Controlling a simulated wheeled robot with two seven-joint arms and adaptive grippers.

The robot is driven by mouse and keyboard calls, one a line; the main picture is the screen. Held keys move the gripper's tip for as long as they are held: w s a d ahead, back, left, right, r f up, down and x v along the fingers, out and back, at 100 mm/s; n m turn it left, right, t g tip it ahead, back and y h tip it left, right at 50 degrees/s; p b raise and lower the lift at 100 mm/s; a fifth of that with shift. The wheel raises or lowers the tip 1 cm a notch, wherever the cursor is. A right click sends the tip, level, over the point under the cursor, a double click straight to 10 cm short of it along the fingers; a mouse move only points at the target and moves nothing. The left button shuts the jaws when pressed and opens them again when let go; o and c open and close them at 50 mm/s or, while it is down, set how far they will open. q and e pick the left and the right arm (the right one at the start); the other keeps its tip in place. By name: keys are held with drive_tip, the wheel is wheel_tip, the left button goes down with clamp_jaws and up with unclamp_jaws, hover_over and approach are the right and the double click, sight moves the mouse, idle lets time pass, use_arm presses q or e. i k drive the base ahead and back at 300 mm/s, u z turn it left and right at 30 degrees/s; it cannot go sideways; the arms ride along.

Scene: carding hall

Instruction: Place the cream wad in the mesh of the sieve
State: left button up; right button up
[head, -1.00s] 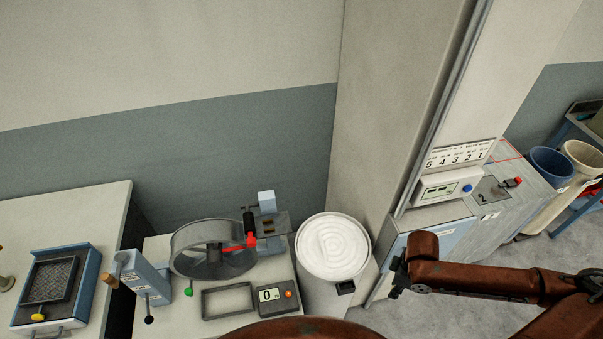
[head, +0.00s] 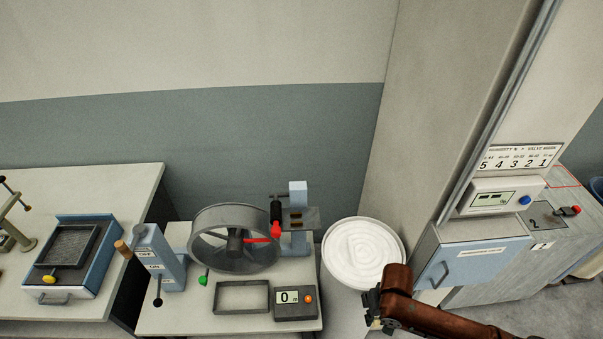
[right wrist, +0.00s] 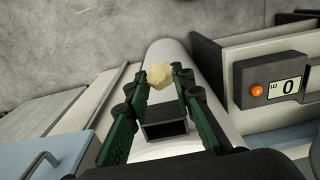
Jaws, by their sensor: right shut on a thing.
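My right gripper (head: 370,306) is at the lower right of the head view, just in front of the round white-filled can. In the right wrist view its green-sided fingers (right wrist: 160,84) are shut on the cream wad (right wrist: 159,76), a small pale lump at the fingertips. In the head view only a small cream patch of the wad (head: 375,323) shows under the gripper. A blue box with a dark framed mesh top, which looks like the sieve (head: 68,246), sits on the left table, well left of the gripper. Its mesh looks empty. My left gripper is out of view.
Between gripper and sieve stand a scale (head: 295,298), an empty framed tray (head: 242,297), a grey drum (head: 235,240) with a red pointer, and a blue lever post (head: 160,262). The white-filled can (head: 363,253) is beside the gripper. A gap separates the two tables.

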sight(69, 247)
drive_tip(key=k, duration=0.5)
drive_tip(key=u, duration=3.05)
drive_tip(key=i, duration=3.5)
drive_tip(key=z, duration=2.5)
